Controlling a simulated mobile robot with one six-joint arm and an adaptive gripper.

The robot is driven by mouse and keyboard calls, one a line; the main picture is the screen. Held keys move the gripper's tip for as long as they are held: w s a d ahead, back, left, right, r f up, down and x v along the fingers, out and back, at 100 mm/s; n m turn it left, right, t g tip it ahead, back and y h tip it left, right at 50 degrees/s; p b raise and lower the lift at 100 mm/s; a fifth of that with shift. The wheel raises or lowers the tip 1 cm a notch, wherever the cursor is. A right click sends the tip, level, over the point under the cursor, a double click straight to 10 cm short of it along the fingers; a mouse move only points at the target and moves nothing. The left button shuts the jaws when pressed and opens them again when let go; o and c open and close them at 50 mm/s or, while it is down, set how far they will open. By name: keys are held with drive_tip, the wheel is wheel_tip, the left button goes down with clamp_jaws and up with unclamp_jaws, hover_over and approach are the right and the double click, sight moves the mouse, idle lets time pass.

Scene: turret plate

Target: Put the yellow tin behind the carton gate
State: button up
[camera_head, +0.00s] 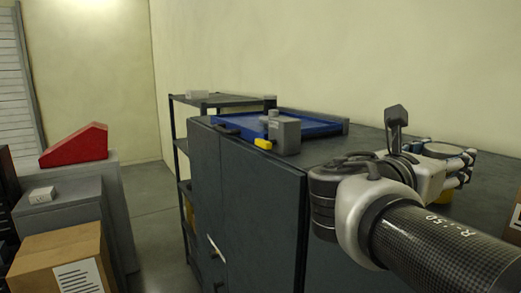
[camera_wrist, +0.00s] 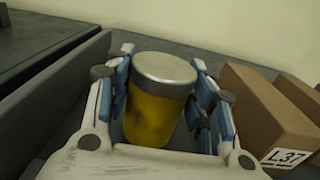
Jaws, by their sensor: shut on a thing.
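The yellow tin (camera_wrist: 158,112) has a grey lid and stands upright between the blue-padded fingers of my gripper (camera_wrist: 165,66) in the wrist view. The fingers are shut on its two sides. In the head view its lid (camera_head: 441,150) shows at the right, beyond my wrist, with a little yellow below. Brown cartons (camera_wrist: 248,108), one with an L37 label, stand just right of my gripper in the wrist view. A carton edge (camera_head: 516,222) shows at the right border of the head view. Whether the tin's base touches the surface is hidden.
A dark grey raised panel (camera_wrist: 60,88) runs along the left of my gripper. The dark cabinet (camera_head: 245,185) bears a blue tray (camera_head: 315,124) and a grey block (camera_head: 285,137) farther left. Its top between tray and arm looks mostly clear.

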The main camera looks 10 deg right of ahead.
drive_tip(key=shift+f, duration=0.25)
drive_tip(key=shift+f, duration=0.15)
drive_tip(key=o, duration=1.5)
drive_tip(key=shift+a, duration=0.2)
drive_tip(key=b+v, duration=0.2)
drive_tip(key=v, duration=0.9)
drive_tip(key=shift+s+a, duration=0.2)
drive_tip(key=shift+a, duration=0.1)
